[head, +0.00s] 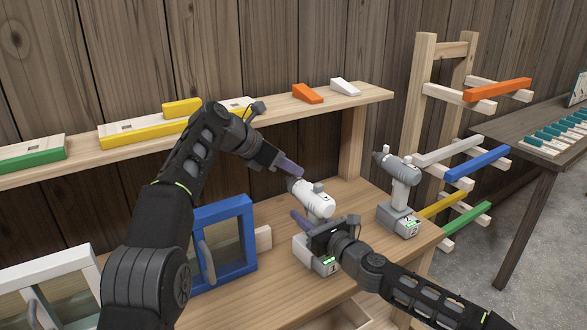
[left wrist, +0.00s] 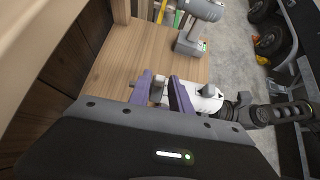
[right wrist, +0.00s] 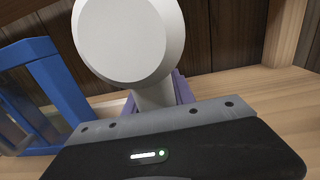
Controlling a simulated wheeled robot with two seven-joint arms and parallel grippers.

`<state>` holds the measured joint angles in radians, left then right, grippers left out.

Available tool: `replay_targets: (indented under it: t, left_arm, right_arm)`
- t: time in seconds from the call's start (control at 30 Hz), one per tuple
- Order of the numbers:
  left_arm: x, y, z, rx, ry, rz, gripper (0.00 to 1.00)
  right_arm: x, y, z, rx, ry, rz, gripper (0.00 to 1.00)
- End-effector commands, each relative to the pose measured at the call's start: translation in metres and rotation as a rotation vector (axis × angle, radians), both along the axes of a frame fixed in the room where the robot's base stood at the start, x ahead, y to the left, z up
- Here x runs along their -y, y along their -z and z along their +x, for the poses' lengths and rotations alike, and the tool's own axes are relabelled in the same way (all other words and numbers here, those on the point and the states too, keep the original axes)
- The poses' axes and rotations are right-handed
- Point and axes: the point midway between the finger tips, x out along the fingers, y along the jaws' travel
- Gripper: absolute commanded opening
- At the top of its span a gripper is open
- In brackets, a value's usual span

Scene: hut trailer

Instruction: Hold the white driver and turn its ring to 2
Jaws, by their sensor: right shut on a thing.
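The white driver (head: 316,202) stands upright on the workbench, its grey nose toward the back left. My right gripper (head: 308,232) is shut on its handle; in the right wrist view the driver's round white back (right wrist: 130,38) fills the top, with the handle (right wrist: 157,97) between the purple fingers. My left gripper (head: 288,170) is at the driver's nose. In the left wrist view its purple fingers (left wrist: 161,92) stand apart, one each side of the grey ring (left wrist: 158,88). Contact is not clear, and the ring's numbers cannot be read.
A grey driver (head: 398,182) stands close by at the right. A blue-framed box (head: 222,245) is left of the white driver. A shelf (head: 365,97) with coloured blocks runs above the bench. A rack with coloured bars (head: 478,163) stands at the right.

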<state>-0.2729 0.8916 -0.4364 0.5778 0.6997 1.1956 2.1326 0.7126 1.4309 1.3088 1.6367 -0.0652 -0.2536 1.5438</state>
Motion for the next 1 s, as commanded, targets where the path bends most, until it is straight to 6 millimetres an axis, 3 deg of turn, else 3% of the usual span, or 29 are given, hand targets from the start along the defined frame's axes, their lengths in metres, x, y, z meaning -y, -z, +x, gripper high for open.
replay_targets:
  t: [0.5, 1.0]
  left_arm:
    - [-0.057, -0.061, -0.045, 0.002, -0.001, -0.001, 0.25]
    - [-0.063, -0.067, -0.049, 0.0, 0.0, -0.002, 0.25]
  right_arm:
    - [0.0, 0.001, 0.0, -0.001, 0.0, 0.0, 0.0]
    - [0.0, 0.001, 0.0, -0.001, 0.0, 0.0, 0.0]
